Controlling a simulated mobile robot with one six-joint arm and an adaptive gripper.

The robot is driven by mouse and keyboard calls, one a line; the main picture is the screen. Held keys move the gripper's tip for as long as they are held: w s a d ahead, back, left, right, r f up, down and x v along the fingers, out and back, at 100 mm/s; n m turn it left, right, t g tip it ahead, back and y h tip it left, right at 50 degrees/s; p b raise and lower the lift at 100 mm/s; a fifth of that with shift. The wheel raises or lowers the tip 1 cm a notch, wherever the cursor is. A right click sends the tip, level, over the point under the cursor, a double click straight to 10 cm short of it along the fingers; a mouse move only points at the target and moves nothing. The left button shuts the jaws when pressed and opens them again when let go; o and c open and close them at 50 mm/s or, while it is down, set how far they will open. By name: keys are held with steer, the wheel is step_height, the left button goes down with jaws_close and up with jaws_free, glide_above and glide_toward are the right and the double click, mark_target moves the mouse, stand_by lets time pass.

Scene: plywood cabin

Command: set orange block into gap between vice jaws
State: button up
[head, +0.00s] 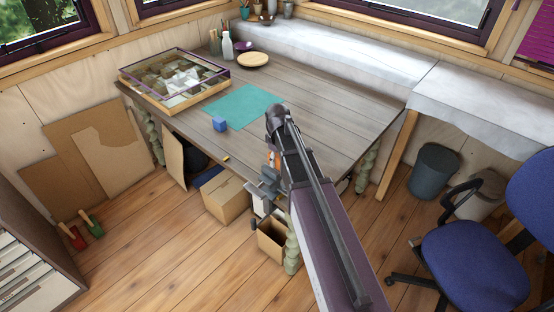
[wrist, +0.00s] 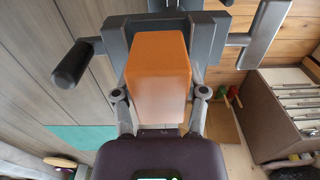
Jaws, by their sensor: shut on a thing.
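The orange block (wrist: 158,78) is between the two fingers of my gripper (wrist: 160,92) in the wrist view, and the fingers are shut on its sides. The grey vice (wrist: 117,38) is right behind and around the block's far end, with a dark-gripped handle at left and a bar at right. I cannot tell how deep the block is between the jaws or whether it touches them. In the head view the vice (head: 268,186) is at the bench's front edge. My arm hides most of the gripper there, and only a sliver of the orange block (head: 277,160) shows.
A blue block (head: 219,124) lies on the workbench (head: 330,115) near a teal mat (head: 243,105). A glass-topped case (head: 175,78) stands at the back left. Cardboard boxes (head: 225,198) are under the bench. A blue chair (head: 475,258) stands at right.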

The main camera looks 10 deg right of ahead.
steer(key=o, duration=1.2)
steer(key=shift+o, duration=0.2)
steer(key=shift+r, duration=0.1)
